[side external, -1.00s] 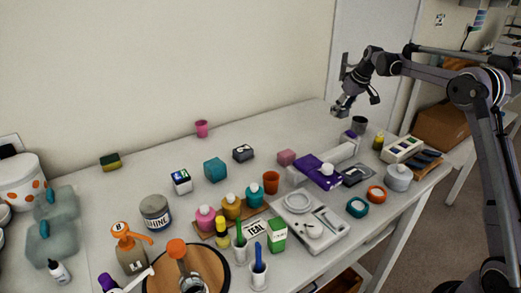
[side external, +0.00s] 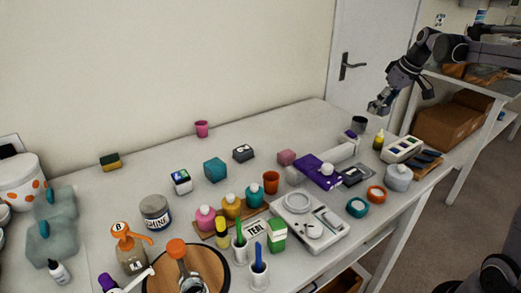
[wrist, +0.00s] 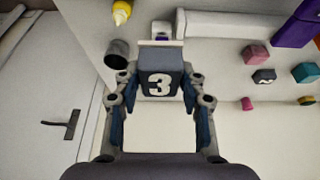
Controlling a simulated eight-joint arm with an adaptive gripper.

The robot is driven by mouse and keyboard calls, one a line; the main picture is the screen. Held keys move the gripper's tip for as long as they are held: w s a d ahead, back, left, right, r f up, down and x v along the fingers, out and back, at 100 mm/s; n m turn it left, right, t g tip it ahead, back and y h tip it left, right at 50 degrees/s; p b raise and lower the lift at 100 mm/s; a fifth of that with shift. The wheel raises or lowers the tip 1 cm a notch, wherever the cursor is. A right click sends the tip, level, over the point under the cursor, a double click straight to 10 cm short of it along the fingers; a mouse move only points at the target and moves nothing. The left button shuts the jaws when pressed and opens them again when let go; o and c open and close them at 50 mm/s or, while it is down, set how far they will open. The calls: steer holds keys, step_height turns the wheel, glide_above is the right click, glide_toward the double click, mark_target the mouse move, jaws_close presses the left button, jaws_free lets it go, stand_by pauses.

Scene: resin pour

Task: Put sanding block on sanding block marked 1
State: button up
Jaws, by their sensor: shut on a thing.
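My gripper (wrist: 157,88) is shut on a dark grey sanding block marked 3 (wrist: 160,60) in the wrist view, with a finger on each side of it. In the side external view my gripper (side external: 380,106) is in the air above the table's far right end, and the held block is hard to make out. Another dark block with a white mark (side external: 243,153) sits on the table toward the back; it also shows in the wrist view (wrist: 264,77). Its number is too small to read for sure. My gripper is well to the right of it, apart.
A teal cube (side external: 215,169) and a pink block (side external: 286,157) stand on either side of the marked block on the table. A dark cup (side external: 359,124) and a yellow bottle (side external: 379,140) are near my gripper. The back of the table is mostly clear.

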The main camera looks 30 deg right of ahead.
steer(key=s+a+f, duration=0.1)
steer(key=s+a, duration=0.6)
steer(key=s, duration=0.7)
glide_above(350, 170)
steer(key=s, duration=0.2)
steer(key=f, duration=0.7)
steer(key=shift+w+a+f, duration=0.1)
steer(key=shift+w, duration=0.15)
steer(key=shift+f, duration=2)
steer(key=shift+f, duration=0.1)
steer(key=o, duration=1.2)
steer(key=shift+c, duration=0.2)
